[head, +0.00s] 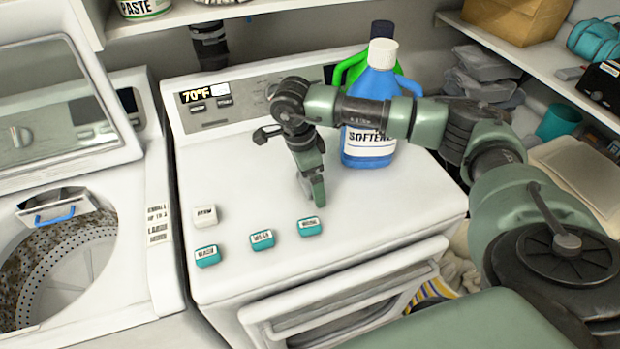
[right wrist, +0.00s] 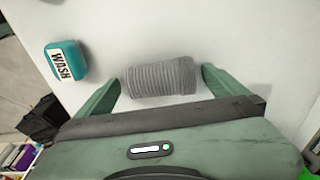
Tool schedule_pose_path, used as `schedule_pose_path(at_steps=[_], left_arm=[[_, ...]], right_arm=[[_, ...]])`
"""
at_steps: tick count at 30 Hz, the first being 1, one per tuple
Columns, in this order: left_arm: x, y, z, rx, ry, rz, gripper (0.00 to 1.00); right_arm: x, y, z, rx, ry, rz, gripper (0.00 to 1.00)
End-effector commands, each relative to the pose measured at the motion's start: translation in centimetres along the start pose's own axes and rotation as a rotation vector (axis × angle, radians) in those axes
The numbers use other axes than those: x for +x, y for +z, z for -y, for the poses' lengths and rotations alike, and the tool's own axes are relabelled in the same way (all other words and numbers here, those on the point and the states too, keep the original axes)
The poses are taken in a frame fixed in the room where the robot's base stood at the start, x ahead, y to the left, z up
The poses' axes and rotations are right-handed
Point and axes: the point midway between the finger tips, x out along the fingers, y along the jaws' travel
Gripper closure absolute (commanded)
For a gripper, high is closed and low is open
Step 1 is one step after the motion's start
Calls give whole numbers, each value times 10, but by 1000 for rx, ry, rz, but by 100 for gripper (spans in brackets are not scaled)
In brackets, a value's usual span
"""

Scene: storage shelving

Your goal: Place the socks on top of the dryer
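A grey ribbed rolled sock (right wrist: 160,78) lies on the white dryer top in the right wrist view, between the two green fingers of my right gripper. The fingers are spread, one at each end of the sock, with small gaps. In the head view my right gripper (head: 312,188) points down at the middle of the dryer (head: 400,205), and the sock is mostly hidden by it. Only this one sock can be made out. My left gripper is not in view.
A blue softener bottle (head: 370,105) and a green bottle stand at the back. An open washer (head: 70,260) is at left. A shelf (head: 560,75) is at right.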

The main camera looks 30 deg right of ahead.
Motion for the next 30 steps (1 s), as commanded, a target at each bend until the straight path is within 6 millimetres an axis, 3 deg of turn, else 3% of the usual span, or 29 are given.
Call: schedule_pose_path(at_steps=[4,8,21,30], left_arm=[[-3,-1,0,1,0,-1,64],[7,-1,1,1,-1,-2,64],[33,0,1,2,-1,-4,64],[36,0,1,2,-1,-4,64]], right_arm=[[-4,0,0,0,0,0,0],[-17,1,1,0,-4,3,0],[-104,1,1,0,-4,2,0],[-122,0,0,-1,0,1,0]])
